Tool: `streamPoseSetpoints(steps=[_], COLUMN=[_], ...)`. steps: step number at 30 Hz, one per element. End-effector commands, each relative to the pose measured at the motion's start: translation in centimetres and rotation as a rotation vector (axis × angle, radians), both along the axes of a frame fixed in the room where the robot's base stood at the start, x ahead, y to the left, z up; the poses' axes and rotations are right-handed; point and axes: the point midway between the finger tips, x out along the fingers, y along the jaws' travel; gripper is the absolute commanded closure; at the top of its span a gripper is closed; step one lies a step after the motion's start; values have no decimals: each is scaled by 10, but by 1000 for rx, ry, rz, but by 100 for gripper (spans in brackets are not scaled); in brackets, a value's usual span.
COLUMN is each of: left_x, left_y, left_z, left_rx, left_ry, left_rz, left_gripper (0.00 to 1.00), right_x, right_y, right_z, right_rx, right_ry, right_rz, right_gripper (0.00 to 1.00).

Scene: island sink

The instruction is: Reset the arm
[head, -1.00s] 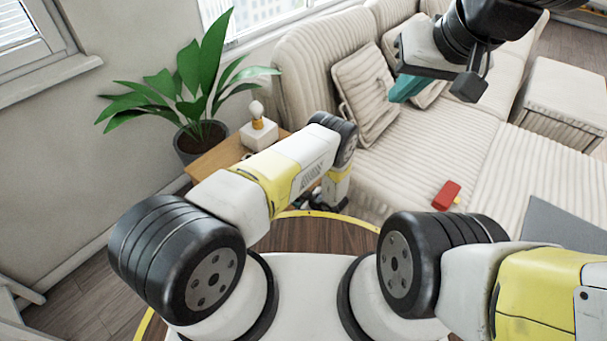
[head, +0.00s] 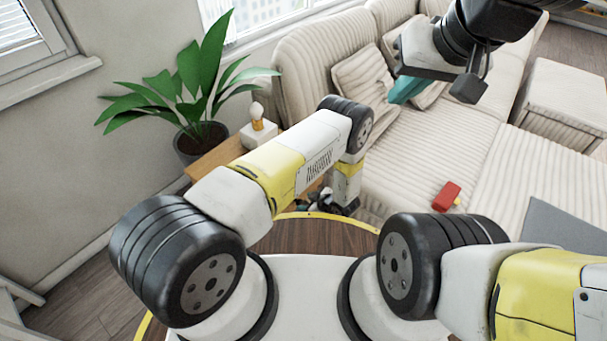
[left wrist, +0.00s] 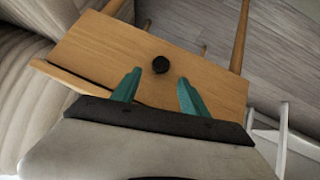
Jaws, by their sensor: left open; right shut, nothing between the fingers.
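My left arm (head: 275,168) reaches forward, and its gripper is low by the wooden side table, mostly hidden behind the arm in the head view. In the left wrist view, my left gripper (left wrist: 159,77) has its two teal fingers apart, with nothing between them. A wooden panel (left wrist: 110,50) with a round black knob (left wrist: 160,64) lies beyond the fingertips. The fingers look apart from the knob. My right gripper (head: 405,89) is raised at the upper right, over the sofa, with its teal fingers shut and empty.
The side table (head: 215,158) holds a small white-and-orange item (head: 258,130) on its top. A potted plant (head: 200,135) stands behind it. A striped sofa (head: 440,140) fills the right, with a red object (head: 446,196) on its seat. A white wooden frame (left wrist: 283,135) stands at the lower right in the wrist view.

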Motion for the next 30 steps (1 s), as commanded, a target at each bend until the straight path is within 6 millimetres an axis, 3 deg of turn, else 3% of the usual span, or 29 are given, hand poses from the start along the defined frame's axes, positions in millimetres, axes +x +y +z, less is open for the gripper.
streamPoseSetpoints(steps=[11, 22, 26, 30], left_x=[-8, 0, 30, 73], left_y=[-7, -11, -29, -55], left_z=[9, 18, 55, 128], left_rx=[-1, -18, -96, -221], left_ry=[1, -1, -1, 4], left_rz=[0, -7, -44, -131], left_gripper=[48, 48, 48, 48], right_x=[0, 0, 0, 0], right_y=[0, 0, 0, 0], right_z=[0, 0, 0, 0], right_rx=[0, 0, 0, 0], right_ry=[0, 0, 0, 0], right_rz=[0, 0, 0, 0], right_gripper=[100, 100, 100, 100])
